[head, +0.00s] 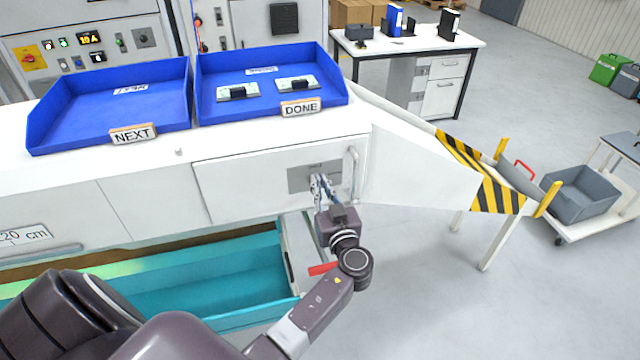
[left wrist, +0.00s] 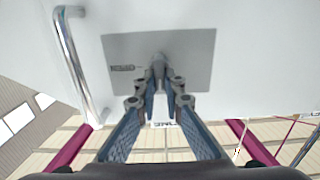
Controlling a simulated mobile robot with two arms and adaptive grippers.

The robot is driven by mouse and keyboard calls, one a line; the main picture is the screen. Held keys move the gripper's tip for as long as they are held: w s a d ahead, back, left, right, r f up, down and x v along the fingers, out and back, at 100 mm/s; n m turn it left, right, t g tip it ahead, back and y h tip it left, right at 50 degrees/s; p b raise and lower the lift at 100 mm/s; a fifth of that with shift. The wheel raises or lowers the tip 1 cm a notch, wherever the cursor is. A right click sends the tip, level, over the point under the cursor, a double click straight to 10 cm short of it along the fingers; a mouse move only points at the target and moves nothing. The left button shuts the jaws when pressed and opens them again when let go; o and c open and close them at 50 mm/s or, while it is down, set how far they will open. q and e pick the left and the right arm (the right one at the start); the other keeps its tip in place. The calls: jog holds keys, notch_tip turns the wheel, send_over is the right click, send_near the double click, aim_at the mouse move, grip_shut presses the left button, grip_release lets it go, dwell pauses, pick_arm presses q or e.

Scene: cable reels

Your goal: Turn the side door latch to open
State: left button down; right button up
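The side door (head: 245,187) is a white panel in the front of the bench, and it looks closed. A grey latch plate (head: 298,180) sits near its right end and also shows in the left wrist view (left wrist: 195,58). The small grey latch (left wrist: 158,62) stands out from the plate's middle; in the head view my gripper largely hides it. My left gripper (head: 321,185) is at the plate, its blue-padded fingers (left wrist: 160,90) drawn close together with the latch between their tips. They look shut on it. My right gripper is not in view.
A metal bar handle (head: 353,172) is right of the plate. Below is an open teal drawer (head: 215,283) with a red handle (head: 323,268) near my arm. Blue trays marked NEXT (head: 60,112) and DONE (head: 215,110) stand on top. A striped chute (head: 480,175) juts out right.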

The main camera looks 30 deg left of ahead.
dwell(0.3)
pick_arm(q)
jog(key=m+b, duration=0.3)
jog(key=shift+w+f, duration=0.15)
jog(key=shift+w+d+f+m+b, duration=0.1)
jog(key=shift+m+b, duration=0.25)
jog(key=shift+m, duration=2.15)
jog(key=shift+w+d+f+m+b, duration=0.1)
jog(key=shift+m+b, duration=0.3)
jog(key=shift+m, duration=2.1)
jog(key=shift+w+d+f+m+b, duration=0.1)
jog(key=shift+m+b, duration=0.25)
jog(key=shift+m, duration=2.15)
jog(key=c, duration=2)
grip_release()
jog(key=shift+c, duration=0.2)
jog(key=shift+f, duration=0.1)
